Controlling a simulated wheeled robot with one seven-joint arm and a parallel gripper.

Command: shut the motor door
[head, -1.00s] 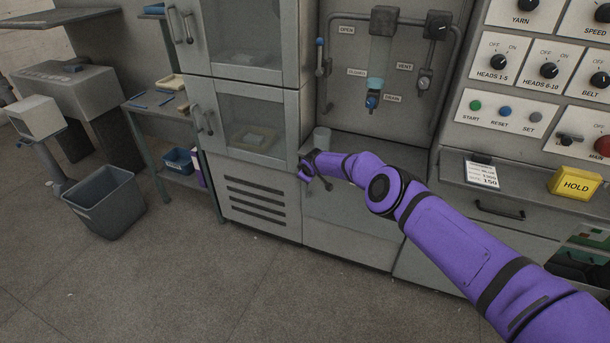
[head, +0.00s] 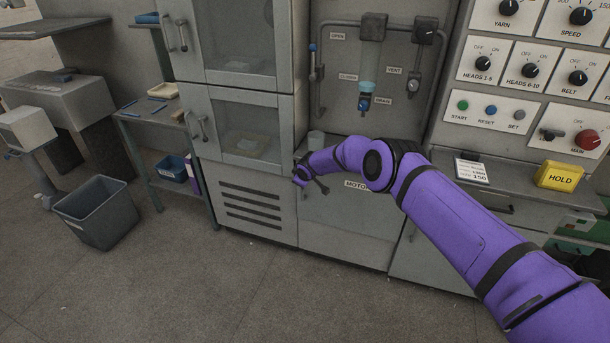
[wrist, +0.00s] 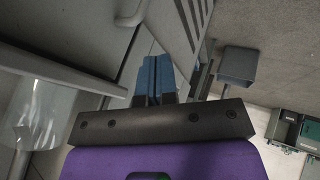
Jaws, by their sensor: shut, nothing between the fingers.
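The motor door (head: 345,232) is the grey low panel with a "MOTOR" label (head: 356,184), below the work ledge in the head view. It looks near flush with the machine front, but I cannot tell whether it is fully shut. A dark handle (head: 321,186) shows at its upper left, partly behind my arm. My gripper (head: 298,181) is at the door's upper left edge, by the seam with the slotted cabinet. In the wrist view its blue fingertips (wrist: 153,72) are together and empty. Whether they touch the door cannot be told. My purple arm hides the door's upper part.
The slotted cabinet (head: 252,208) with glazed doors stands left of the motor door. A grey bin (head: 98,212) is at left. The floor in front is open.

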